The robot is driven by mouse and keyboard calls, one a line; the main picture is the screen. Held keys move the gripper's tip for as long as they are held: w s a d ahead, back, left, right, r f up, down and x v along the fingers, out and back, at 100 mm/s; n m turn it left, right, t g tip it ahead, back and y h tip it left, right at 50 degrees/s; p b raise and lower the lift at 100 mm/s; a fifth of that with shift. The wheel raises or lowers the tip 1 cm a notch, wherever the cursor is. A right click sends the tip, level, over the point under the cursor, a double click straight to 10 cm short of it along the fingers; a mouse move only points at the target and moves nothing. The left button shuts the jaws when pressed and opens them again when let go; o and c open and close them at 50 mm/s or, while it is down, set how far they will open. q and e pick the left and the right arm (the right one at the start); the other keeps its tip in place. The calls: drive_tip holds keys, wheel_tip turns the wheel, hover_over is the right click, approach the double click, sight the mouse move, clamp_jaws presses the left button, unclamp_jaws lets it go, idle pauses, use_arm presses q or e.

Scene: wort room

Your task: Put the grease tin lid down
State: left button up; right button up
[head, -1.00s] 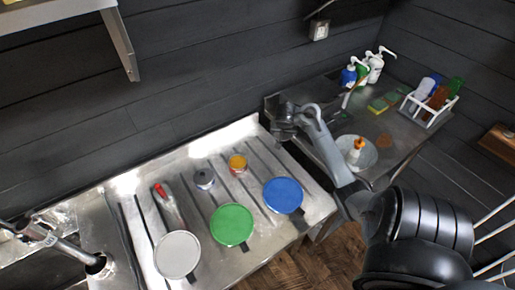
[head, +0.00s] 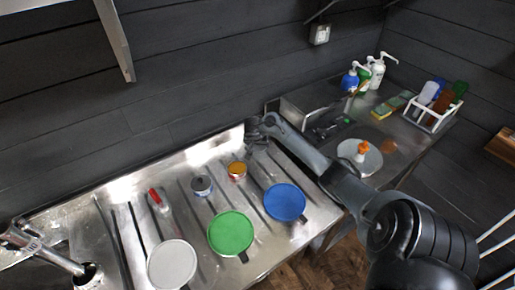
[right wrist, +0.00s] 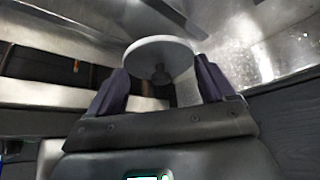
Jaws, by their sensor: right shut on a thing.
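My right gripper (head: 250,148) hangs over the back right of the metal drainboard, just behind and right of an open tin with orange contents (head: 237,171). In the right wrist view, my right gripper (right wrist: 162,82) is shut on a pale round lid (right wrist: 158,46), which sits between its two dark fingers. The lid's hold is hard to make out in the head view. A second, grey-blue tin (head: 202,185) stands left of the open one.
White (head: 172,265), green (head: 231,233) and blue (head: 285,202) round discs lie along the drainboard's front. A red-handled tool (head: 158,200) lies at left. A side table holds pump bottles (head: 377,70), a white rack (head: 430,118) and a plate (head: 372,160). A dark wall stands behind.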

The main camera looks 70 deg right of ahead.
drive_tip(key=shift+f, duration=1.3)
drive_tip(key=shift+f, duration=0.1)
drive_tip(key=o, duration=0.9)
drive_tip(key=shift+c, duration=0.2)
